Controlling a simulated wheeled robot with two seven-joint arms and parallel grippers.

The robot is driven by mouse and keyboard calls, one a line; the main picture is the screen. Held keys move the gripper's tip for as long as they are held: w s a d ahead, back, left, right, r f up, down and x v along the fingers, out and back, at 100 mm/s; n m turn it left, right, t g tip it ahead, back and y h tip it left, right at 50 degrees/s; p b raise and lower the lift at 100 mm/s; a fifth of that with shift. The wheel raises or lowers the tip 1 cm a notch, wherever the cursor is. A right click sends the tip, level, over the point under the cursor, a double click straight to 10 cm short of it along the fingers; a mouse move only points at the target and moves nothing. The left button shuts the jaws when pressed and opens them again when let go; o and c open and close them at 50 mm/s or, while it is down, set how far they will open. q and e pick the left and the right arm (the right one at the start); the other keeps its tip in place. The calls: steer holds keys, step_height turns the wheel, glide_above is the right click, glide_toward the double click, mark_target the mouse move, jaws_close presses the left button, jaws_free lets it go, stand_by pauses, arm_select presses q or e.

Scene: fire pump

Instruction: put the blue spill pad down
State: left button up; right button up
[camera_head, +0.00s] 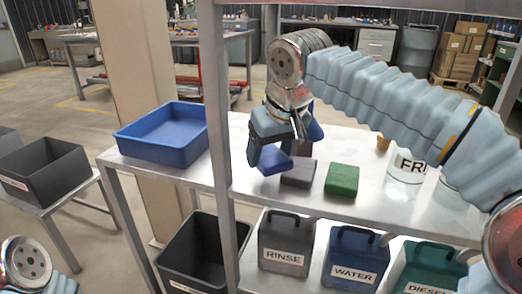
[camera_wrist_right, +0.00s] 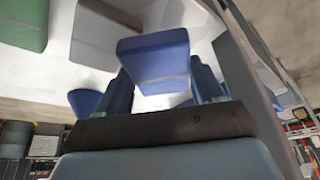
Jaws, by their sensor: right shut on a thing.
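The blue spill pad (camera_head: 273,161) is a small blue block held in my right gripper (camera_head: 276,148), over the metal shelf top (camera_head: 240,190). In the right wrist view the blue spill pad (camera_wrist_right: 153,58) sits between the two fingers (camera_wrist_right: 165,88), slightly tilted. I cannot tell whether its underside touches the shelf. A grey pad (camera_head: 299,173) lies just right of it, and a green pad (camera_head: 341,179) lies further right. My left gripper is not in view; only a part of my left arm shows at the lower left.
A blue tray (camera_head: 165,150) stands left of the shelf post (camera_head: 215,100). Another blue thing (camera_head: 315,131), partly hidden, stands behind my right gripper. Labelled RINSE (camera_head: 285,245) and WATER (camera_head: 355,262) cans stand below.

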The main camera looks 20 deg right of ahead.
mark_target(261, 157)
steer(key=w, duration=0.4)
steer(key=shift+a+p, duration=0.3)
steer(key=shift+a, duration=0.1)
steer(key=shift+w+f+b, duration=0.1)
steer(key=shift+f+b, duration=0.35)
steer(key=shift+f, duration=1.25)
steer(key=shift+f, duration=0.2)
steer(key=o, duration=1.1)
